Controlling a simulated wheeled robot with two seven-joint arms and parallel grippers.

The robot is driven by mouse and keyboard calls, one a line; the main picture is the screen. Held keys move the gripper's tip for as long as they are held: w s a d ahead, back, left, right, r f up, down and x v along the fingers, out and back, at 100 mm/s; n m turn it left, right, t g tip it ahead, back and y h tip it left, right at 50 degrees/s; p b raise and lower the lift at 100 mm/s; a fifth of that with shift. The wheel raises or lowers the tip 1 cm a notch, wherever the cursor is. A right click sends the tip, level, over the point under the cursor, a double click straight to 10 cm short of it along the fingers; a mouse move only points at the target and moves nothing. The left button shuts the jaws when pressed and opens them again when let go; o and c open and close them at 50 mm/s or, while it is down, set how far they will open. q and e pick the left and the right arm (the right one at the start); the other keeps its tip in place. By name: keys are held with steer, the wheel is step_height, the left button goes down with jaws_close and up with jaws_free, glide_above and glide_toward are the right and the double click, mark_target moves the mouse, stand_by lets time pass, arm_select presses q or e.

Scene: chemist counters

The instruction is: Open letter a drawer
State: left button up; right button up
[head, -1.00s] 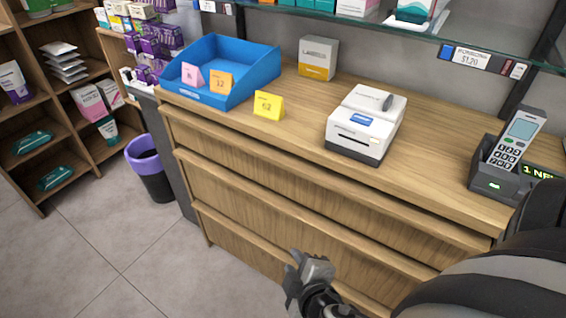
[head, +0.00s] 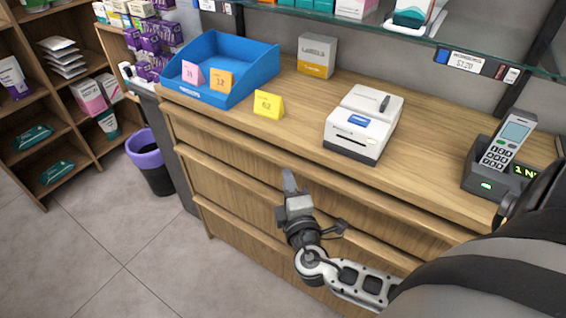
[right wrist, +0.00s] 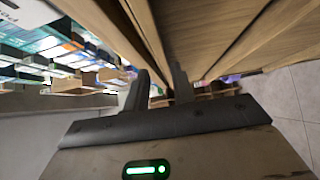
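The wooden counter has three stacked drawer fronts, a top one (head: 220,140), a middle one (head: 230,193) and a bottom one (head: 240,240), with projecting wooden ledges. All look shut. I see no letter on them. My right gripper (head: 290,185) is in front of the drawer fronts, near the ledge between the top and middle ones. In the right wrist view its two fingers (right wrist: 160,88) stand apart, with nothing clearly held between them. Wooden edges lie just beyond the fingertips; I cannot tell whether they touch. My left gripper is not in view.
On the counter top (head: 300,110) stand a blue tray (head: 245,75), a yellow card (head: 268,104), a white printer (head: 362,125), a small box (head: 317,55) and a phone on its dock (head: 508,140). A purple-rimmed bin (head: 150,165) stands left. The floor (head: 90,240) in front is clear.

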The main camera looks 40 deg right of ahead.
mark_target(282, 165)
steer(key=x, duration=0.5)
steer(key=shift+w+d+p, duration=0.15)
steer(key=shift+w+p, duration=0.15)
jaws_close()
